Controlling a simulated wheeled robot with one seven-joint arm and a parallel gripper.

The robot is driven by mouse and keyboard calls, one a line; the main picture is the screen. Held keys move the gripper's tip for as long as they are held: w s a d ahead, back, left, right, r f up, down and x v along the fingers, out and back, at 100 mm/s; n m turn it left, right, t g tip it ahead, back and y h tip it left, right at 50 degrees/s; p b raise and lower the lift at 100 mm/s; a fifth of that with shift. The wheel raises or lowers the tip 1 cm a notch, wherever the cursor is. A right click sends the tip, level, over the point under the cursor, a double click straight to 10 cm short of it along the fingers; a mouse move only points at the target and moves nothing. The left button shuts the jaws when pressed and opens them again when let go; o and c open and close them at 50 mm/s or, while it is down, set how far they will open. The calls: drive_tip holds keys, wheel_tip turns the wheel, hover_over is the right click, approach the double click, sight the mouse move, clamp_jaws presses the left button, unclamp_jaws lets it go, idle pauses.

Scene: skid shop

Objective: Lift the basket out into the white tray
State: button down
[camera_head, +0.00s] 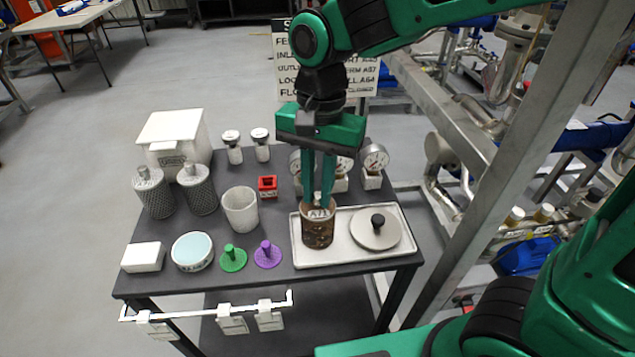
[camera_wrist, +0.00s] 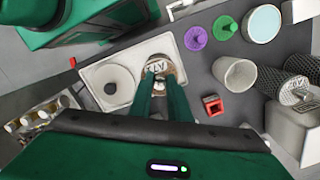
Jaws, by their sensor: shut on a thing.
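A brown, stained cylindrical basket (camera_head: 318,229) with a pale lettered top stands upright at the left half of the white tray (camera_head: 349,258). My gripper (camera_head: 319,200) points straight down, its green fingers shut on a small part at the basket's top centre. In the wrist view the fingertips (camera_wrist: 159,80) meet over the basket's lettered top (camera_wrist: 158,63), and the tray (camera_wrist: 92,72) lies around it. The basket appears to be inside the tray rim; whether its base touches the tray floor I cannot tell.
A round grey lid (camera_head: 376,231) with a black knob lies in the tray's right half. An open white cup (camera_head: 240,210), a red block (camera_head: 268,187), and green (camera_head: 232,259) and purple (camera_head: 267,255) knobbed discs stand left. Gauges (camera_head: 374,166) stand behind; a steel post (camera_head: 500,150) rises right.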

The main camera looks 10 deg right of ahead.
drive_tip(key=c, duration=1.3)
unclamp_jaws()
drive_tip(key=shift+o, duration=0.2)
drive_tip(key=shift+r, duration=3.75)
